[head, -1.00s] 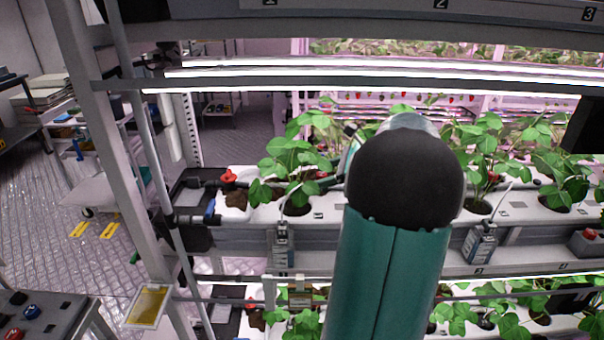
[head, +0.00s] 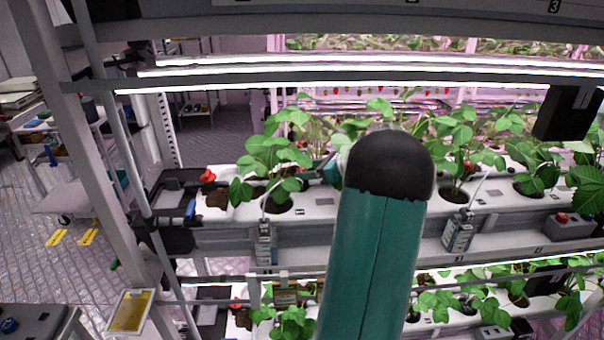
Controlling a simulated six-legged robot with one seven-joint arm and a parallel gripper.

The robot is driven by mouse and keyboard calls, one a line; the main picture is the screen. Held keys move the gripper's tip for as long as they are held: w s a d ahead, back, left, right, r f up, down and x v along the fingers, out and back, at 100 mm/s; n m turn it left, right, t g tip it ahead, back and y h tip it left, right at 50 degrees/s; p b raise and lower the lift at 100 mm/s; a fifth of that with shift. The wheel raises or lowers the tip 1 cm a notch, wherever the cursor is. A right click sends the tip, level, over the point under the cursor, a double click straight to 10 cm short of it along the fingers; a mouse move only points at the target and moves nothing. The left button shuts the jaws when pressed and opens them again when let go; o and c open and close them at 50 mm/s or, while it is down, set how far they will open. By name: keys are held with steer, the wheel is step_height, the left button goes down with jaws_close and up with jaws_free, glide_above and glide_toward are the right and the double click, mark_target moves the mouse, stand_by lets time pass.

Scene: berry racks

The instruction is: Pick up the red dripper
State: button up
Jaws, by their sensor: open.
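A small red piece (head: 207,176) stands at the left end of the upper white growing trough, by a brown plug. It may be the red dripper, but it is too small to be sure. Another small red spot (head: 469,166) shows among the leaves to the right, and I cannot tell whether it is a berry or a dripper. My green arm with its black rounded joint rises in the middle of the view and covers part of the trough. My gripper is hidden behind it, so its fingers do not show.
The upper trough (head: 330,205) holds several leafy plants, with a lower planted tier beneath. Light bars (head: 360,72) cross above the plants. A rack post (head: 80,150) stands at left, with a yellow card (head: 130,311) near its foot. A grey box with a red button (head: 565,224) is at right.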

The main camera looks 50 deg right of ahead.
mark_target(301, 169)
steer(key=x, duration=0.4)
steer(key=shift+w+a, duration=0.15)
steer(key=c, duration=1)
steer(key=shift+r, duration=0.15)
steer(key=shift+c, duration=0.2)
steer(key=shift+r, duration=0.2)
step_height(301, 169, up, 3)
steer(key=shift+a+r, duration=0.1)
steer(key=shift+a, duration=0.1)
steer(key=s+a+r, duration=0.8)
steer(key=a+r, duration=0.3)
steer(key=r, duration=0.1)
steer(key=shift+r, duration=0.1)
